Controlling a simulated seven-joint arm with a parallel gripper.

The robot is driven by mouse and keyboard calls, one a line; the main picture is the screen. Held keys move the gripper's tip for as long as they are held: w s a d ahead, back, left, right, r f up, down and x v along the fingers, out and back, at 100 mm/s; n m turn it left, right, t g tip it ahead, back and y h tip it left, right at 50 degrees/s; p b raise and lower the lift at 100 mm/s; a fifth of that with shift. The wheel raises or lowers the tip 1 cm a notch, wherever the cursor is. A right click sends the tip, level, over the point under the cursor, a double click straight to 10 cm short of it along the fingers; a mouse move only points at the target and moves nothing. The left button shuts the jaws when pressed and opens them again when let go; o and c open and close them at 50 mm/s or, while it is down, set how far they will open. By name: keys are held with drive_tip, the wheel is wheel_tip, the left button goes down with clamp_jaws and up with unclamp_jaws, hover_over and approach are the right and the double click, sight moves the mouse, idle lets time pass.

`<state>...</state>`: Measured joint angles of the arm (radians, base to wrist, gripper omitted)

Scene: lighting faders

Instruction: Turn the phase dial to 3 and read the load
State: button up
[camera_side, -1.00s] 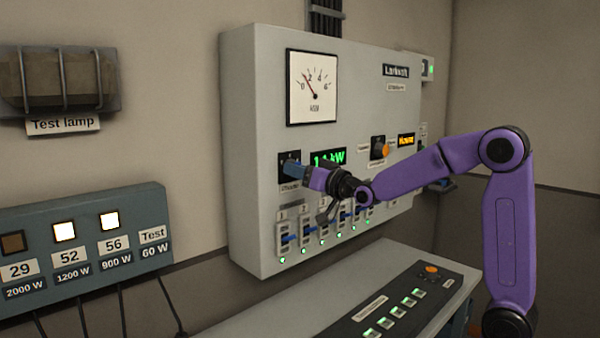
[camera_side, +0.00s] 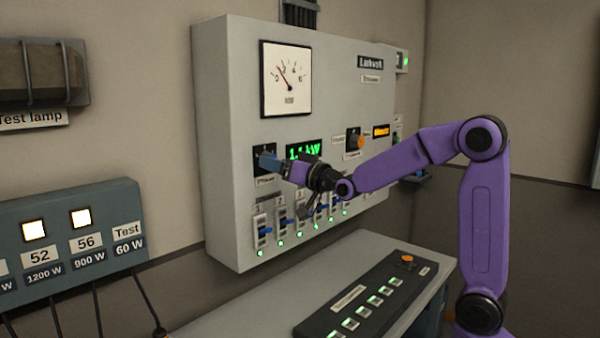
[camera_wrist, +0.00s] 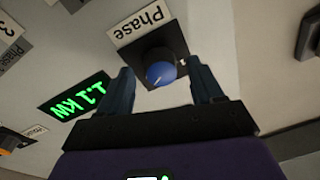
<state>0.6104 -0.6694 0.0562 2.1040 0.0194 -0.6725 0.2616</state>
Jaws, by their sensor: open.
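The phase dial is a round blue knob (camera_wrist: 161,74) with a white pointer mark on a black square plate, beside a label reading "Phase", upside down in the wrist view. In the side view its black plate (camera_side: 264,150) is partly hidden by my fingers. My gripper (camera_wrist: 160,66) is open, with one finger on each side of the knob; I cannot tell whether they touch it. In the side view my gripper (camera_side: 268,160) is at the dial. The green load display (camera_side: 304,150) reads 1.1 kW; it also shows in the wrist view (camera_wrist: 76,97).
A needle meter (camera_side: 286,79) sits above the dial, its needle low on the scale. Several blue-handled breakers (camera_side: 265,230) line the panel below. An orange-marked selector (camera_side: 355,139) and amber display (camera_side: 381,131) are to the right. A sloped desk console (camera_side: 365,300) stands below.

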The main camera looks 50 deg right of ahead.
drive_tip(key=s, duration=1)
drive_tip(key=shift+s+d+f, duration=0.25)
drive_tip(key=shift+s+f, duration=0.05)
drive_tip(key=shift+f, duration=0.15)
drive_tip(key=shift+a, duration=0.1)
drive_tip(key=s+a+f+n+g+y, duration=0.4)
drive_tip(key=s+a+f+n+g, duration=0.3)
drive_tip(key=s+a+f+g, duration=0.55)
drive_tip(key=s+d+f+n+g+h, duration=0.1)
drive_tip(key=s+f+n+g+h, duration=0.1)
drive_tip(key=s, duration=0.7)
drive_tip(key=s+f+n+g+h, duration=0.2)
drive_tip(key=s+f+n+g, duration=0.2)
drive_tip(key=s, duration=0.6)
wheel_tip(320, 180, down, 3)
drive_tip(key=shift+s+d+f+n+h, duration=0.15)
drive_tip(key=shift+d+n+h, duration=0.2)
drive_tip(key=shift+n, duration=0.75)
idle(0.7)
